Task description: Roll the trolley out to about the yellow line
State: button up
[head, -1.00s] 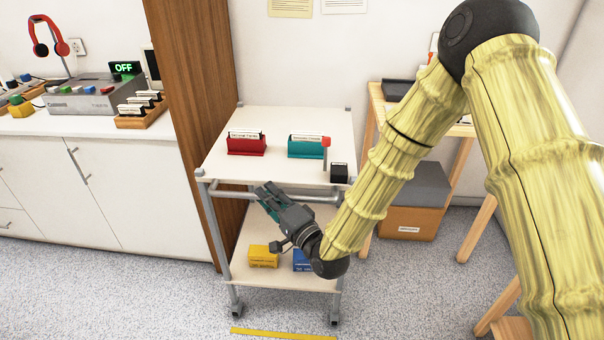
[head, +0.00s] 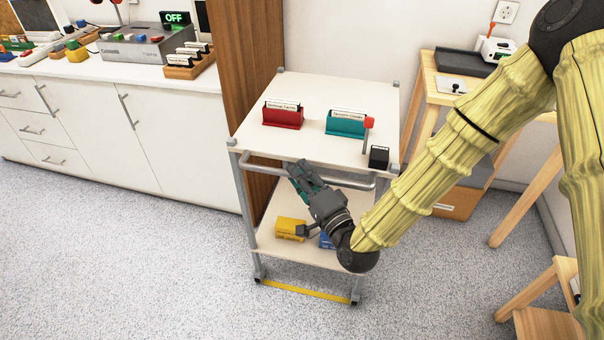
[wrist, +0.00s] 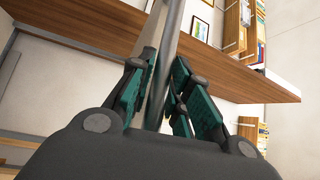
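The trolley (head: 250,134) is a two-shelf cart with pale shelves and grey posts. It stands beside a brown wooden panel. Its front wheels are at the two ends of the yellow line (head: 305,291) on the floor. My gripper (head: 303,176) is at the trolley's grey front handle (head: 266,166). In the wrist view the handle bar (wrist: 172,30) runs between the two teal-padded fingers (wrist: 161,85), which are closed around it.
On the top shelf are a red card holder (head: 283,115), a teal one (head: 346,122), a red-topped post (head: 368,124) and a black block (head: 379,157). A yellow box (head: 290,229) is below. A wooden table (head: 437,100) stands right; white cabinets (head: 170,140) left. Floor in front is clear.

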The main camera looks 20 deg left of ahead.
jog(key=shift+o, duration=1)
jog(key=v, duration=1.2)
